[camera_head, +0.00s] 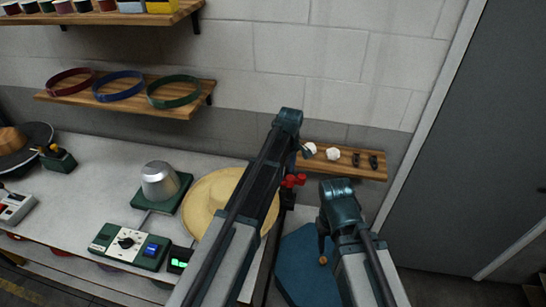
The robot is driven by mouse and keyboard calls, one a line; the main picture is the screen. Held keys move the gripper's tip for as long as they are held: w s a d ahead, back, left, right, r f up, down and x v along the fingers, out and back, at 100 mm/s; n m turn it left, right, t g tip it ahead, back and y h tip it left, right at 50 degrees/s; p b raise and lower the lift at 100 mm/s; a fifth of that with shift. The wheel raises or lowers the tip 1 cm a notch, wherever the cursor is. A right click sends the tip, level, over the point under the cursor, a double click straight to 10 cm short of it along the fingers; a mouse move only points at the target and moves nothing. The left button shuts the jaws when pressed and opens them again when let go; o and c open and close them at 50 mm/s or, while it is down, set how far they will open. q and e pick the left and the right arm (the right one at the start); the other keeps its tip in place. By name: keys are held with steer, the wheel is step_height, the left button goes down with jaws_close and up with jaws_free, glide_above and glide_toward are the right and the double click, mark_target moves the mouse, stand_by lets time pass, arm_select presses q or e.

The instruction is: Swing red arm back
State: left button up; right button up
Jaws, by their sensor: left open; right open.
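A small red part (293,181), which looks like a bit of the red arm, shows just right of my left forearm; the rest of it is hidden behind that forearm. A wide straw hat (203,205) lies on the bench, partly covered by my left arm. My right gripper (322,245) is open and points down, low and to the right of the red part. It appears empty.
A silver dome on a green base (160,184) stands left of the hat, with a dial control box (129,246) in front. Wall shelves hold coloured hat bands (119,86) and small white and dark items (333,154). A brown hat (20,145) sits far left. A grey door (470,170) is at right.

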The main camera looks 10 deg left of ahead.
arm_select(q)
steer(key=w+a+r+n+p, duration=0.2)
steer(key=w+a+r+n, duration=0.2)
steer(key=w, duration=0.3)
steer(key=shift+w+a+r+n+p, duration=0.15)
steer(key=shift+w+a+n+p, duration=0.15)
steer(key=shift+a+n, duration=0.25)
arm_select(e)
steer(key=r, duration=0.2)
steer(key=a+r, duration=0.1)
steer(key=r, duration=0.1)
steer(key=shift+r, duration=0.15)
arm_select(q)
steer(key=shift+d, duration=0.1)
step_height(320, 180, down, 14)
steer(key=b, duration=1.3)
steer(key=shift+r+b, duration=0.1)
steer(key=shift+b, duration=0.3)
arm_select(e)
step_height(320, 180, down, 14)
steer(key=shift+r, duration=0.15)
arm_select(q)
jaws_close()
